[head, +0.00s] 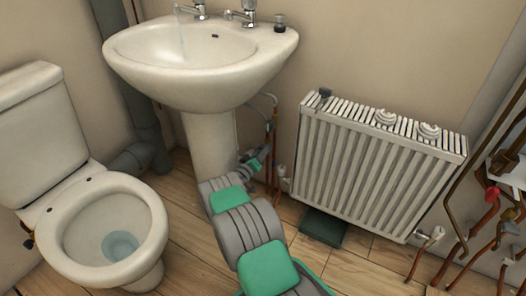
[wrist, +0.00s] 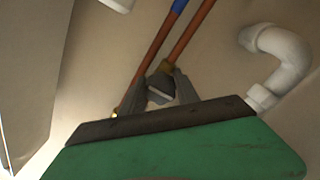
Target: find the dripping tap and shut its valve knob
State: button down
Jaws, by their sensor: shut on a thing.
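The white sink (head: 200,60) has two taps on its rim. A thin stream of water falls into the bowl from the left tap (head: 197,9); the right tap (head: 248,12) shows no water. My gripper (head: 262,152) reaches in under the sink's right side, beside the pipes. In the wrist view my gripper (wrist: 161,90) is shut on a small grey valve knob (wrist: 160,88) at the lower end of a copper pipe (wrist: 190,33). The fingers hide part of the knob. A second copper pipe (wrist: 152,55) with a blue band runs beside it.
A white bent waste pipe (wrist: 285,55) is close to the right of my gripper in the wrist view. A white radiator (head: 375,165) stands right of the sink, a toilet (head: 100,225) left. More copper pipes (head: 470,235) line the right edge. Wooden floor (head: 350,270) shows in front.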

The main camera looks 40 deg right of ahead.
jog(key=c, duration=0.9)
grip_release()
jog(key=p+v, duration=0.3)
jog(key=v, duration=0.4)
jog(key=shift+a, duration=0.35)
jog(key=shift+s, duration=0.1)
